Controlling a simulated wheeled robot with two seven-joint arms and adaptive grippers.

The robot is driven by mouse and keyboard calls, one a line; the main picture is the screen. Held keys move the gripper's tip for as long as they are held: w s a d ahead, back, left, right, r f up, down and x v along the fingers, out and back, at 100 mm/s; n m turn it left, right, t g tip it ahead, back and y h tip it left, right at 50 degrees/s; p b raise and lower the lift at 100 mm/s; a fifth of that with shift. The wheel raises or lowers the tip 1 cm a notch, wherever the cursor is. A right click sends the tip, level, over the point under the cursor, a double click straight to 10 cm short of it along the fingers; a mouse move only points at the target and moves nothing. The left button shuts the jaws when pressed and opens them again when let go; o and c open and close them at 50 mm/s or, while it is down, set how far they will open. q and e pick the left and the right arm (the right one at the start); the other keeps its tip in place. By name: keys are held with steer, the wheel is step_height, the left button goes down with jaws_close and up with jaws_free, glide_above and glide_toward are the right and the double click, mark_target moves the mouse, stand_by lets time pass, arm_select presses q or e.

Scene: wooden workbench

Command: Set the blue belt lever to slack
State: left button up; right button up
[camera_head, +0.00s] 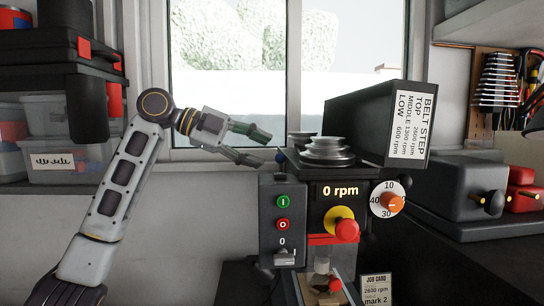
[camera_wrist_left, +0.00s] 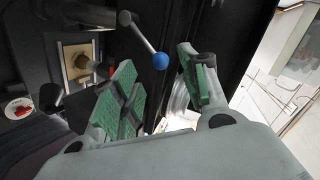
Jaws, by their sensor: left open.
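The blue belt lever shows in the left wrist view as a metal rod with a blue ball knob (camera_wrist_left: 160,61), angled between the fingertips' sides of the picture. In the head view its small blue knob (camera_head: 279,156) sits at the left of the drill press, just above the control box. My left gripper (camera_head: 265,149) is open, its two fingers pointing right toward the knob. In the left wrist view its green-padded fingers (camera_wrist_left: 158,85) are spread, with the knob beyond and between them; I see no clear contact. My right gripper is not in view.
The drill press head shows stepped pulleys (camera_head: 325,150) under a raised dark cover (camera_head: 365,120) with a belt step label. The display (camera_head: 340,191) reads 0 rpm. A control box (camera_head: 283,220) stands below the lever. A job card (camera_head: 376,288) reads 2600 rpm.

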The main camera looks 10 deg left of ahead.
arm_select(q)
steer(key=shift+x, duration=2.2)
steer(key=shift+a, duration=0.1)
jaws_close()
